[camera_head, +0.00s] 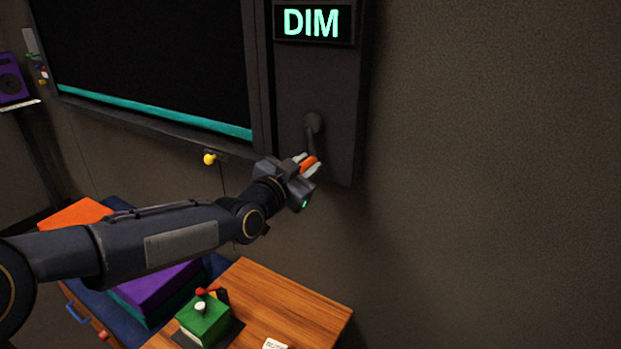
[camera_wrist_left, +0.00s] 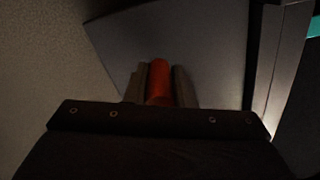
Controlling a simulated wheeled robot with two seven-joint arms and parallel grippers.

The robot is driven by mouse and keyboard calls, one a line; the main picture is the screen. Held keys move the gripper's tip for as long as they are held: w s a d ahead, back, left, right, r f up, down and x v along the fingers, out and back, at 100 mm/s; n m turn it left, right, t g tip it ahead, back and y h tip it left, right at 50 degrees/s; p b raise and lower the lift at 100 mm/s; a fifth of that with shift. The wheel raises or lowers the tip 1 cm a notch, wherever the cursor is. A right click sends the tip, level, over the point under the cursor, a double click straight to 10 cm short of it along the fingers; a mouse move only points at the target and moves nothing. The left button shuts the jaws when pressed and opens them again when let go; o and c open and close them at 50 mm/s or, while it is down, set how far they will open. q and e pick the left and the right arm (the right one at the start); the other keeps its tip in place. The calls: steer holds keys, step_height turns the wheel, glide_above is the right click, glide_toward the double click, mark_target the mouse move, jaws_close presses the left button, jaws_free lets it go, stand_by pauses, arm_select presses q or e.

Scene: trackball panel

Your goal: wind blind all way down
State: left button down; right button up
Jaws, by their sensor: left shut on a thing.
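The blind (camera_head: 150,60) is a black panel with a teal bottom bar (camera_head: 160,113), which sits close to the lower edge of the dark frame. To its right a dark wall panel carries a lit green "DIM" sign (camera_head: 312,23). Below the sign is a crank (camera_head: 312,130) with a grey arm pointing down and an orange knob (camera_head: 309,164). My left gripper (camera_head: 306,167) is shut on the orange crank knob. In the left wrist view the knob (camera_wrist_left: 158,82) stands between the two fingers. My right gripper is in neither view.
A wooden table (camera_head: 290,305) with a green box (camera_head: 204,320) bearing a red-and-white lever stands below my left arm. A yellow ball (camera_head: 209,159) sticks out under the frame. Purple and orange items lie at lower left. The wall at right is bare.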

arm_select(q)
steer(key=shift+w+a+m+b, duration=0.15)
steer(key=shift+a+m+b, duration=0.05)
steer(key=shift+m+b, duration=0.35)
steer(key=shift+w+a+m+b, duration=0.1)
steer(key=shift+a+m+b, duration=0.1)
steer(key=shift+m+b, duration=0.35)
steer(key=shift+a+m, duration=0.1)
steer(key=shift+m, duration=0.2)
steer(key=shift+a+r, duration=0.1)
steer(key=c, duration=1.3)
jaws_free()
steer(key=shift+w, duration=0.15)
steer(key=shift+o, duration=0.2)
steer(key=v, duration=0.7)
steer(key=shift+s+a, duration=0.2)
steer(key=shift+s, duration=0.15)
